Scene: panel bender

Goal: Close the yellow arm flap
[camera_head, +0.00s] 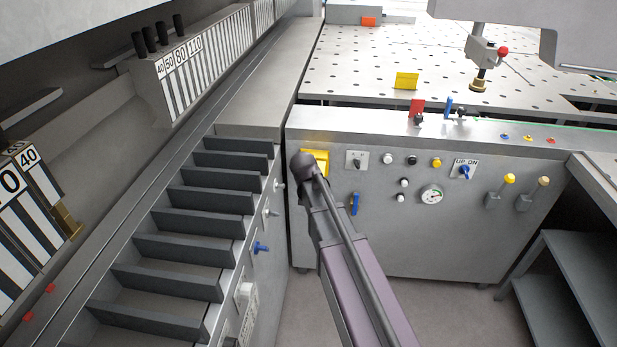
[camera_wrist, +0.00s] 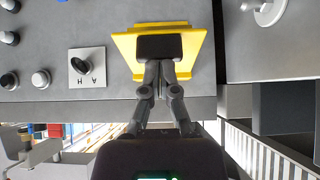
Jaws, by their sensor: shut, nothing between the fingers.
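The yellow flap (camera_head: 321,157) is on the upper left of the grey machine front, partly hidden behind the dark end of my arm in the head view. In the wrist view, the flap (camera_wrist: 126,47) is a yellow plate with a narrow strip along its top edge. My gripper (camera_wrist: 160,48) is shut and empty, its dark fingertips in front of the middle of the plate. They overlap it in the picture; I cannot tell whether they touch it. How far the flap is tilted out is unclear.
A switch (camera_head: 356,160) sits close right of the flap, with knobs, a gauge (camera_head: 431,194) and levers farther right. A row of dark slats (camera_head: 205,201) lies left. A yellow block (camera_head: 406,81) stands on the perforated table (camera_head: 350,60) above.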

